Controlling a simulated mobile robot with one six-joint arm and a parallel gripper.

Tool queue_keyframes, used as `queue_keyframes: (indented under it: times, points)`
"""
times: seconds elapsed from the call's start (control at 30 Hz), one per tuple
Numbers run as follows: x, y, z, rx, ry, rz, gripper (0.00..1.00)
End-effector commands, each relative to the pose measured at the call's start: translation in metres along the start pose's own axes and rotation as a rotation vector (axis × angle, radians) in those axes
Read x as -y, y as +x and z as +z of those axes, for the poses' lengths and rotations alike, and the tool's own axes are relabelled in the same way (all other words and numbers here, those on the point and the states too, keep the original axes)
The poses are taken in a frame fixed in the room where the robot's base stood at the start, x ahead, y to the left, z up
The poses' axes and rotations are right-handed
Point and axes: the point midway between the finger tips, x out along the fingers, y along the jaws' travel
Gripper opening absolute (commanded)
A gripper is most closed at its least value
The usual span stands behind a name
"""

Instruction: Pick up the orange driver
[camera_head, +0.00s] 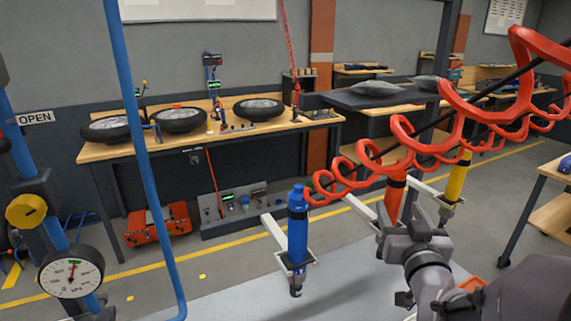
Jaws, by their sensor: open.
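The orange driver (393,204) hangs upright in a white bracket right of the picture's middle, with a red coiled hose above it. Its lower end is partly hidden by my arm. My gripper (414,232) is open and just in front of the orange driver, to its lower right. I cannot tell whether the fingers touch it or stand on either side of it. A blue driver (297,226) hangs in a bracket to the left, and a yellow driver (457,181) hangs to the right.
Red coiled hoses (405,143) cross the upper right above the drivers. A blue post (147,165) and a pressure gauge (71,275) stand at the left. A workbench (105,151) with several wheels stands behind. The floor between the bench and the drivers looks clear.

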Motion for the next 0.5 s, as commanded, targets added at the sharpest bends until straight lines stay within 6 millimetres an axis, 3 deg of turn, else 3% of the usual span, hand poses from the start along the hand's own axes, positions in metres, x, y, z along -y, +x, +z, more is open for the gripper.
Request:
queue_keyframes:
  times: [0.4, 0.5]
  points:
    - [0.002, 0.068, -0.003, -0.001, 0.0, -0.001, 0.58]
    - [0.002, 0.078, -0.004, 0.0, 0.0, 0.0, 0.58]
